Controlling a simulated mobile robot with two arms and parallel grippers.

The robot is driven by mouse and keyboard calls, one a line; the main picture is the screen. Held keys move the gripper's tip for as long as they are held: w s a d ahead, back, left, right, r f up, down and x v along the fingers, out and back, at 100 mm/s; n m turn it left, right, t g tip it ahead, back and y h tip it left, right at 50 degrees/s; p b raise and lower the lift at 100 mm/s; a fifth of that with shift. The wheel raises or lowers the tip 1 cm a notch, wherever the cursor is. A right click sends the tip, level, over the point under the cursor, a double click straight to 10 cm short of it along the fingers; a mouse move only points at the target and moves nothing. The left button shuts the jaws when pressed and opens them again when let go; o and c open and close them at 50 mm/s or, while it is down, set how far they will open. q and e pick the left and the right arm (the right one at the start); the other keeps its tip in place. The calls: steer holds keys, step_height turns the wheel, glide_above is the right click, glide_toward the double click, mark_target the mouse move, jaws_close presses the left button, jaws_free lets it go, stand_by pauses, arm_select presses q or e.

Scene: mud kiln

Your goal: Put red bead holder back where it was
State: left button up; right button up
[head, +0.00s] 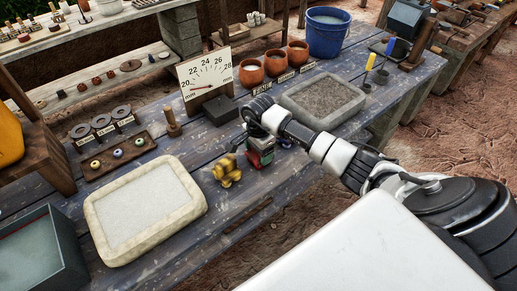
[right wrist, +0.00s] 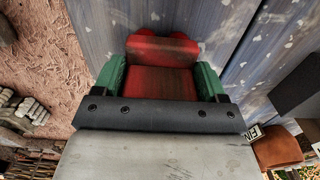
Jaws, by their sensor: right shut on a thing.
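My right gripper (head: 260,160) points down over the middle of the blue-grey plank table (head: 222,205). Its green fingers are shut on a red piece, the red bead holder (right wrist: 160,70), which fills the space between them in the right wrist view. In the head view only a little red (head: 267,157) shows at the fingertips. Whether the holder touches the table is hard to tell. A wooden board (head: 117,158) with yellow, blue and green beads lies at the left. My left gripper is not in view.
A brass-yellow object (head: 227,171) stands just left of my right gripper. A pale sand tray (head: 100,225) is at front left, a grey tray (head: 290,103) beyond the gripper. A gauge (head: 206,75), clay pots (head: 251,73) and a blue bucket (head: 328,32) stand behind.

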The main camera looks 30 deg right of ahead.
steer(key=o, duration=0.4)
steer(key=shift+f, duration=0.15)
steer(key=o, duration=0.5)
steer(key=shift+r, duration=0.6)
step_height(320, 180, up, 11)
steer(key=shift+r+b, duration=0.1)
steer(key=shift+b, duration=0.75)
